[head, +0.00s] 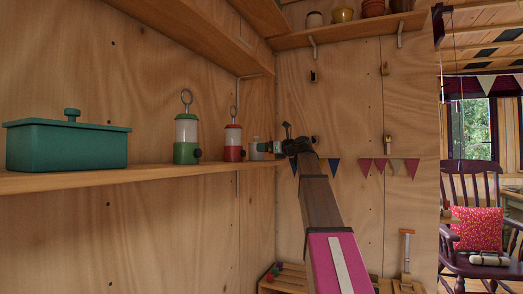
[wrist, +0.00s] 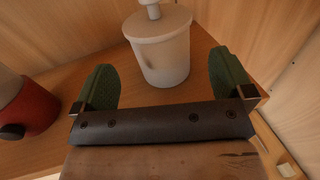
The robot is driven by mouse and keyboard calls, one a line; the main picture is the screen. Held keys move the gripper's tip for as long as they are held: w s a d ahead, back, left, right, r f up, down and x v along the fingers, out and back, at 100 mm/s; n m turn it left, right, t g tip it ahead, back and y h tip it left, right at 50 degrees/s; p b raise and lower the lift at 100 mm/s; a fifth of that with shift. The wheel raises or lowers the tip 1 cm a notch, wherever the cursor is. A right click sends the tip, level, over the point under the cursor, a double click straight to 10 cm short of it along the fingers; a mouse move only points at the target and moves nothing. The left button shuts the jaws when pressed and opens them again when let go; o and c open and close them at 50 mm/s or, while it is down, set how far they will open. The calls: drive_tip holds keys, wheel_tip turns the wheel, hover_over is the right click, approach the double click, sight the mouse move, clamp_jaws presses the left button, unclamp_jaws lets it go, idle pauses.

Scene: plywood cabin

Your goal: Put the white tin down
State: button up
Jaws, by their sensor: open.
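The white tin (wrist: 162,52), with a knobbed lid, stands upright on the wooden shelf (wrist: 70,75) near the corner in the wrist view. In the head view the tin (head: 257,151) shows at the shelf's right end, partly hidden by my gripper (head: 277,147). My gripper (wrist: 164,82) is open, its two green finger pads apart. The tin is between and slightly beyond the pads, with a visible gap on each side.
A red lantern (head: 233,142) stands left of the tin, and its base (wrist: 25,108) shows in the wrist view. A green lantern (head: 187,137) and a teal lidded box (head: 68,145) stand further left. Plywood walls close in behind and to the right.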

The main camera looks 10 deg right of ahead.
drive_tip(key=v, duration=0.7)
idle(0.4)
